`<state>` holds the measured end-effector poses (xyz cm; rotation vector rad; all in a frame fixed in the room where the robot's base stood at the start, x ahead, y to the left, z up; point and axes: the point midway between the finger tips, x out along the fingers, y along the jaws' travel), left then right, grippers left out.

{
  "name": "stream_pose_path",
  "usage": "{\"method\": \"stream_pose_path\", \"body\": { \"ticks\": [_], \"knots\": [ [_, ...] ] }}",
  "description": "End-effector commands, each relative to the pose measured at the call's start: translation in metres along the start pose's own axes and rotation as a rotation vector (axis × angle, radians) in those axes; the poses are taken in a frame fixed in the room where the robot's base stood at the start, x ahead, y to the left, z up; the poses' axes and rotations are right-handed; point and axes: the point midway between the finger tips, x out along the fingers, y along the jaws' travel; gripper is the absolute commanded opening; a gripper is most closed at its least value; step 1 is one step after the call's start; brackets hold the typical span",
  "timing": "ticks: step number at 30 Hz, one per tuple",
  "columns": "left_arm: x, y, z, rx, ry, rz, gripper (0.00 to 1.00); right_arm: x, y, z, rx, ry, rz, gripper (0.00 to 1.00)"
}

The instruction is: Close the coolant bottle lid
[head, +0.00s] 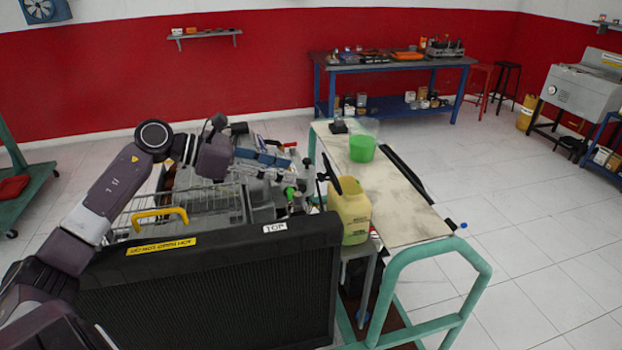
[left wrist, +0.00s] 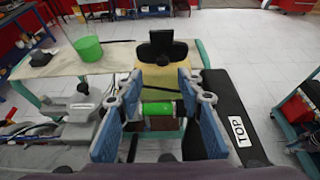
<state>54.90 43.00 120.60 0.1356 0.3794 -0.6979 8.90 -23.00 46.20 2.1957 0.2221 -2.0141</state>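The yellow coolant bottle (head: 352,212) stands beside the radiator, at the near left end of the bench. Its black lid (head: 330,174) is tilted up and open at the top of the bottle. In the left wrist view the bottle (left wrist: 155,78) and raised lid (left wrist: 162,48) lie ahead, beyond my fingertips. My left gripper (head: 270,160) is over the engine, left of the bottle, and apart from it. Its blue fingers (left wrist: 158,88) are spread with a gap between them. A green cylindrical part (left wrist: 158,108) shows in that gap; I see no contact with it. My right gripper is not in view.
The black radiator (head: 210,290) with a yellow handle stands in front of the engine. A clear jug with green liquid (head: 362,148) stands on the bench (head: 400,205). Much of the bench top is bare. A blue table (head: 395,68) stands at the back wall.

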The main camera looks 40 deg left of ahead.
Motion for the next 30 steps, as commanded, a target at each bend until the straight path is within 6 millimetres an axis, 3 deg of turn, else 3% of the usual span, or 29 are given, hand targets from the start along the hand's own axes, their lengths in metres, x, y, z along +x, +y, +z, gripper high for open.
{"method": "stream_pose_path", "body": {
  "ticks": [5,18,30],
  "knots": [
    [0.012,0.0,0.005,-0.002,-0.003,-0.001,0.34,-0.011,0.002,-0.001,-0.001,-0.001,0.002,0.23],
    [0.066,0.0,0.004,-0.003,-0.003,0.0,0.34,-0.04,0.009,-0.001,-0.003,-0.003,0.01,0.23],
    [0.076,0.0,0.001,-0.001,-0.001,0.0,0.34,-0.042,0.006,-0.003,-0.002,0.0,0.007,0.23]
  ]
}}
